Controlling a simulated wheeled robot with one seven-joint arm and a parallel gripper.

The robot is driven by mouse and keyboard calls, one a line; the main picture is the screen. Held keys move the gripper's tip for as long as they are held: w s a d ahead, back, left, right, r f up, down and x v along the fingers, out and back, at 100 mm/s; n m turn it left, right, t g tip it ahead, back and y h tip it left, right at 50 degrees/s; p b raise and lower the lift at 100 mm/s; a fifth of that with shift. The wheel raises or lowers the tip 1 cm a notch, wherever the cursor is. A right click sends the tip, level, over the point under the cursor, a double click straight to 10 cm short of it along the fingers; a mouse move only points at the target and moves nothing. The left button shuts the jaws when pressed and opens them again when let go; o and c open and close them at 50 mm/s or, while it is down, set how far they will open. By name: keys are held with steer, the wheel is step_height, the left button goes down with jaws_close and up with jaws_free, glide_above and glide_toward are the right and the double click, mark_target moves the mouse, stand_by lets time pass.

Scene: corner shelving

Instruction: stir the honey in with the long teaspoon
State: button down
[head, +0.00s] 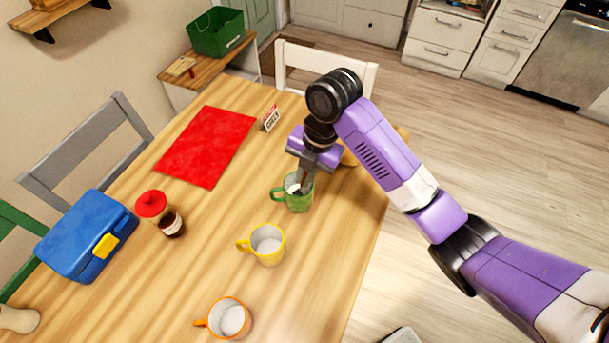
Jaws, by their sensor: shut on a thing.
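A green mug (297,197) stands upright on the wooden table, its handle to the left. My gripper (305,184) points down into its mouth from above, fingers shut at the rim. The long teaspoon is mostly hidden by the fingers and the mug; I cannot make out its bowl. What lies inside the green mug is hardly visible.
A yellow mug (268,246) and an orange mug (231,319) stand nearer the front. A blue lunch box (85,240) lies at the left and a red mat (206,147) at the back. A small sign (271,118) and something tan behind my gripper stand beyond the green mug.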

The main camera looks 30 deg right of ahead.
steer(key=shift+s+d+r+p, duration=0.15)
steer(key=shift+d+r+p, duration=0.15)
steer(key=shift+r+p, duration=1.05)
steer(key=shift+s+d+r+p, duration=0.1)
steer(key=shift+d+r+p, duration=0.15)
steer(key=shift+r+p, duration=1.05)
steer(key=shift+s+d+r+p, duration=0.25)
steer(key=shift+r+p, duration=0.5)
steer(key=shift+r, duration=1.2)
steer(key=shift+w, duration=0.1)
step_height(320, 180, up, 5)
steer(key=p, duration=0.4)
